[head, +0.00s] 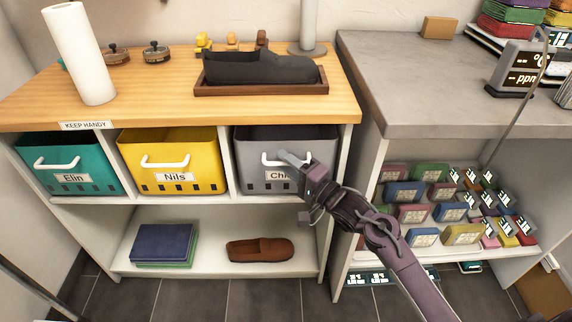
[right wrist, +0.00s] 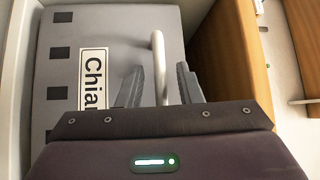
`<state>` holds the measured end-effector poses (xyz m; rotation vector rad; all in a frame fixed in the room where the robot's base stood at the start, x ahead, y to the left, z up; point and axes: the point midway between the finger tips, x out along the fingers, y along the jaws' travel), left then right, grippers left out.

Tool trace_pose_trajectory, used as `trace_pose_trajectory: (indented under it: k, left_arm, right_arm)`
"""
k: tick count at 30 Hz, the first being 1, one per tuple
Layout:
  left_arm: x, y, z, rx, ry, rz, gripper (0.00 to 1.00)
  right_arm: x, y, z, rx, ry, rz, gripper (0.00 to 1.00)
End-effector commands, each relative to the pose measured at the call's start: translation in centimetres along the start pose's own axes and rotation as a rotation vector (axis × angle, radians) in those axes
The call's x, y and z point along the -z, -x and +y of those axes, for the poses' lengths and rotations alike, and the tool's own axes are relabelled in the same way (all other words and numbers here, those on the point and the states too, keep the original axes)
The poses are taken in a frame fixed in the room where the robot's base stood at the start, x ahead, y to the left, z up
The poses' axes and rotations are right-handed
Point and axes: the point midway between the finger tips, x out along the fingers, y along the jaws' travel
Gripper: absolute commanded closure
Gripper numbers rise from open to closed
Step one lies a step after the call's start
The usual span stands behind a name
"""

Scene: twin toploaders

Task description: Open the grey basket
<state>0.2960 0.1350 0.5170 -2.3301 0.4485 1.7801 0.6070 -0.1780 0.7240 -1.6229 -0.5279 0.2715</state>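The grey basket (head: 262,178) sits in the right-hand compartment under the wooden top, with a white handle (head: 272,158) and a name label partly hidden by my gripper. Its front also shows in the right wrist view (right wrist: 110,28), turned sideways, with the handle (right wrist: 158,55). My right gripper (head: 290,160) is at the handle. In the right wrist view its two fingers (right wrist: 159,84) are apart, one on each side of the handle, with gaps showing; it is not closed on it. My left gripper is not in view.
A yellow basket (head: 175,184) and a teal basket (head: 68,184) fill the compartments to the left. A brown shoe (head: 260,249) and folded cloths (head: 163,243) lie on the shelf below. A grey-topped unit (head: 430,88) with several small boxes stands at the right.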

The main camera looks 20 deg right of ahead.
Motion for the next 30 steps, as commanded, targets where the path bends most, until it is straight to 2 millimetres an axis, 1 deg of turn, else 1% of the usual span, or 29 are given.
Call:
trace_pose_trajectory:
  k: [3, 9, 11, 15, 17, 30]
  left_arm:
    - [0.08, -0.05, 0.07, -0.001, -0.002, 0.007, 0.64]
    - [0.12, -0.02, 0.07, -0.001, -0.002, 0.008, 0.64]
    - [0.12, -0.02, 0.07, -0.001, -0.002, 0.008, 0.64]
    - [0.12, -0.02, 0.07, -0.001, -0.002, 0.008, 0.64]
    - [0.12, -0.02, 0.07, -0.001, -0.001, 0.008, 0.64]
    - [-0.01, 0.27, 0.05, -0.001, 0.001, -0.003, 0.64]
  right_arm:
    - [-0.06, -0.43, -0.01, 0.0, 0.0, -0.001, 0.68]
    - [-0.05, -0.43, 0.0, 0.0, 0.0, -0.001, 0.68]
    - [-0.05, -0.42, 0.01, 0.0, 0.0, 0.0, 0.74]
    - [-0.04, -0.41, 0.01, -0.001, 0.0, 0.0, 0.92]
    - [-0.04, -0.41, 0.02, -0.001, 0.0, 0.0, 1.0]
    - [-0.16, -0.29, -0.07, -0.002, -0.001, 0.0, 1.0]
